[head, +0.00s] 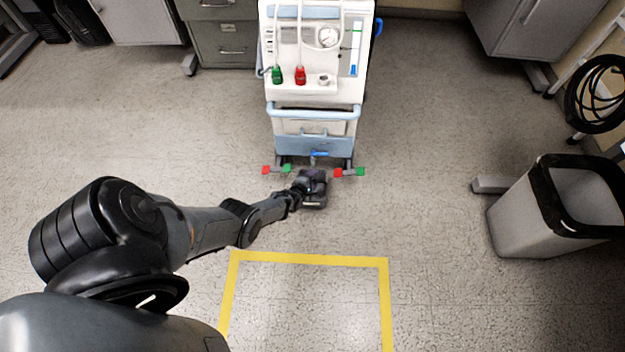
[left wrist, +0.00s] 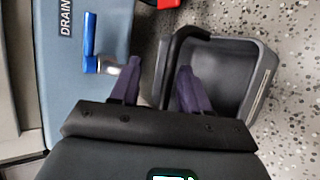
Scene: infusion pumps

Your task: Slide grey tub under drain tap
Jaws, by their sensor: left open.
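The grey tub (left wrist: 262,80) is on the speckled floor in the left wrist view, with a dark handle (left wrist: 185,38) on its side towards the tap. In the head view the tub (head: 314,204) is mostly covered by my left gripper (head: 311,180). The gripper is open in the left wrist view (left wrist: 158,88), its purple fingers spread on either side of the tub's near wall and handle. Whether they touch is unclear. The drain tap, with a blue lever (left wrist: 90,42) and metal spout, is just left of the fingers on the blue DRAIN panel (left wrist: 65,85). My right gripper is out of view.
A yellow floor outline (head: 310,259) lies in front. A grey bin (head: 540,215) stands right. The floor between is clear.

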